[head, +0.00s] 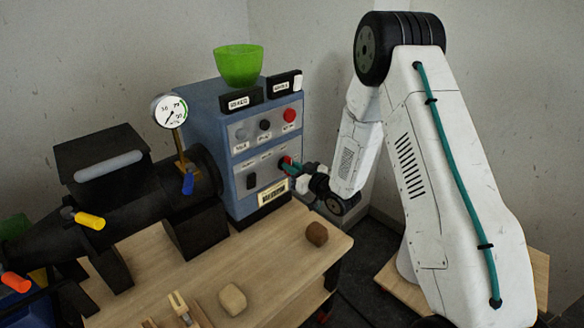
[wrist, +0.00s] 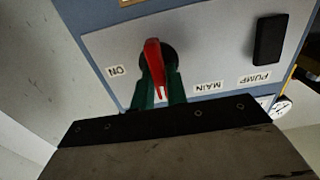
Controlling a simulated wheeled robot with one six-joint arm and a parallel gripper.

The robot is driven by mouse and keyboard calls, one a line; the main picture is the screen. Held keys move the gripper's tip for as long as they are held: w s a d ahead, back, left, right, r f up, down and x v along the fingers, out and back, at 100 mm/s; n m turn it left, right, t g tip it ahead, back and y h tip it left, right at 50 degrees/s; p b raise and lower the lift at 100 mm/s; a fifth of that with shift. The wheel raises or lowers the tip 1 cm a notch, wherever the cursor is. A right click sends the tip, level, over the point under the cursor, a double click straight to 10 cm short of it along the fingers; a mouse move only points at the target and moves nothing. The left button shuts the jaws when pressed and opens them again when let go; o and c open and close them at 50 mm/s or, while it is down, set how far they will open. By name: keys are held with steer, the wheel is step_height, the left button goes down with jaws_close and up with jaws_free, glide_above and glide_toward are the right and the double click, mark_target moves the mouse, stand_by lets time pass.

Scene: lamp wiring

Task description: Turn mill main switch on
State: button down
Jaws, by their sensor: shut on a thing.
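The main switch is a red lever knob on a black round base, on the lower light panel of the blue-grey control box (head: 203,112). In the wrist view the red knob (wrist: 154,55) stands nearly upright in the picture, with the ON label (wrist: 116,71) to its left and the MAIN label (wrist: 208,87) to its lower right, both upside down. My gripper (wrist: 160,92) has its green fingers closed on the knob from either side. In the head view my gripper (head: 291,168) reaches the panel from the right and hides most of the knob.
A black rocker (wrist: 269,38) sits beside the PUMP label. Above are upper-panel buttons, one red (head: 289,115), and a green bowl (head: 238,65) on top. A dark machine (head: 130,195) with a gauge (head: 170,111) stands left. A brown lump (head: 317,234) and pale block (head: 232,299) lie on the wooden table.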

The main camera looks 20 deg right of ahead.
steer(key=shift+m, duration=0.3)
steer(key=shift+w+d+f+m, duration=0.1)
steer(key=shift+m, duration=2.75)
steer(key=shift+d+f+m, duration=0.1)
steer(key=shift+f+m, duration=0.05)
steer(key=shift+m, duration=2.75)
steer(key=shift+w+d+f+m, duration=0.1)
steer(key=shift+m, duration=2.75)
steer(key=c, duration=1.4)
jaws_free()
